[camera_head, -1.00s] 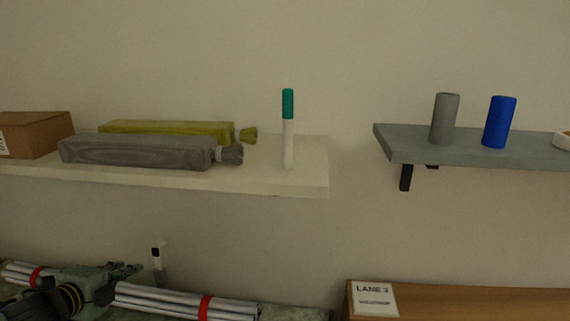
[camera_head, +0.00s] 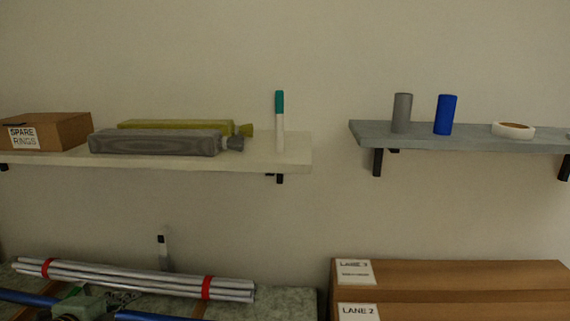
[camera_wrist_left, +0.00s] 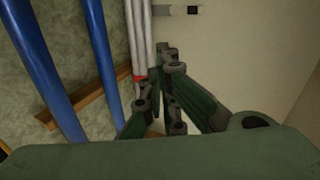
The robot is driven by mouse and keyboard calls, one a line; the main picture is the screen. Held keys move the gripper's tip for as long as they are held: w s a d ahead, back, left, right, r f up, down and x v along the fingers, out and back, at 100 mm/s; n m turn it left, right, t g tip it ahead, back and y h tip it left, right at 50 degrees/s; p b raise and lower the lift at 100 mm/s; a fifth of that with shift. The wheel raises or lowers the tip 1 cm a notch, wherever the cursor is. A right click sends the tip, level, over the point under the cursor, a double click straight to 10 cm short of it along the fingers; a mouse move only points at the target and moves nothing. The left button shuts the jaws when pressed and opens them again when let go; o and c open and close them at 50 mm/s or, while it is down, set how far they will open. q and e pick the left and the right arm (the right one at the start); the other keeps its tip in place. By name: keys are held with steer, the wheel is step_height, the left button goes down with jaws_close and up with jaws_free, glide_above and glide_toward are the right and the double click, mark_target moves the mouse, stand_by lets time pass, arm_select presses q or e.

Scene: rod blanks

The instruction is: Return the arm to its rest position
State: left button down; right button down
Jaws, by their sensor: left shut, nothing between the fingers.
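My left gripper (camera_wrist_left: 166,88) is shut and empty in the left wrist view, its dark green fingers drawn together. In the head view a small part of my left gripper (camera_head: 85,306) shows at the bottom left edge, in front of the bundle of silver rods (camera_head: 130,280). The bundle has red bands and lies on a mottled green bench top (camera_head: 285,305). In the left wrist view the silver rods (camera_wrist_left: 140,35) run beside the fingers; I cannot tell whether they touch. My right gripper is not in view.
Blue rods (camera_wrist_left: 62,80) lie beside the bundle. A white shelf (camera_head: 297,157) and a grey shelf (camera_head: 460,143) hang above. Cardboard lane boxes (camera_head: 460,275) stand at the right.

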arm_select(q)
steer(key=s+d+f+n+g, duration=0.4)
steer(key=s+d+f+n, duration=0.3)
steer(key=s+d+f, duration=0.7)
steer(key=s+d+f+n+g, duration=0.1)
steer(key=s+n+g, duration=0.15)
steer(key=s, duration=0.35)
steer(key=s+d+f+n+g+y, duration=0.1)
steer(key=s+d+n, duration=0.1)
steer(key=s+n, duration=0.35)
steer(key=s+d+f+n+g, duration=0.1)
steer(key=s+f+g, duration=0.1)
steer(key=s, duration=0.6)
step_height(320, 180, down, 27)
steer(key=s+g, duration=0.1)
steer(key=s, duration=0.1)
steer(key=s+a+f+g, duration=0.1)
steer(key=s+a+f, duration=0.2)
steer(key=s+f, duration=1.1)
steer(key=shift+s+f, duration=0.4)
steer(key=shift+s, duration=0.8)
